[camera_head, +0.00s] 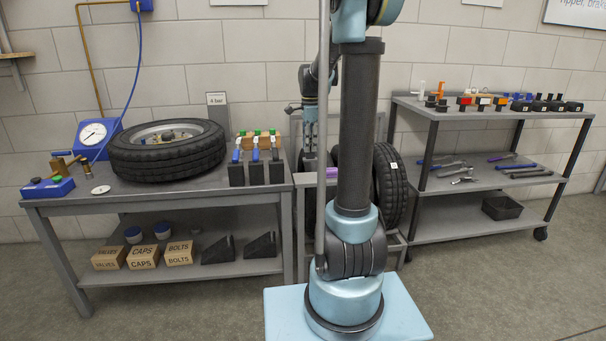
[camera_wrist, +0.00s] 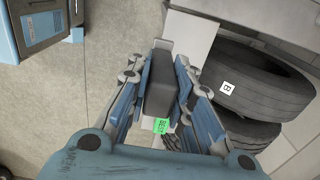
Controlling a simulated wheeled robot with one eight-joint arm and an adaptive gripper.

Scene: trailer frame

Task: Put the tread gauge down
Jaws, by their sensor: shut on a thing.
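My gripper (camera_wrist: 168,84) is shut on a dark grey block-shaped thing with a small green display or tag at one end, which I take to be the tread gauge (camera_wrist: 159,88). Its long body lies between the two blue finger pads in the wrist view. In the head view my gripper (camera_head: 309,142) points down over the stand between the bench and the shelf rack, partly behind my own arm.
Tyres stand close on the right in the wrist view, one with a "B" label (camera_wrist: 250,77). The workbench (camera_head: 225,187) at left carries a tyre (camera_head: 167,152), pressure gauge (camera_head: 93,134) and valve blocks (camera_head: 256,168). The shelf rack (camera_head: 490,189) holds tools. Open floor lies in front.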

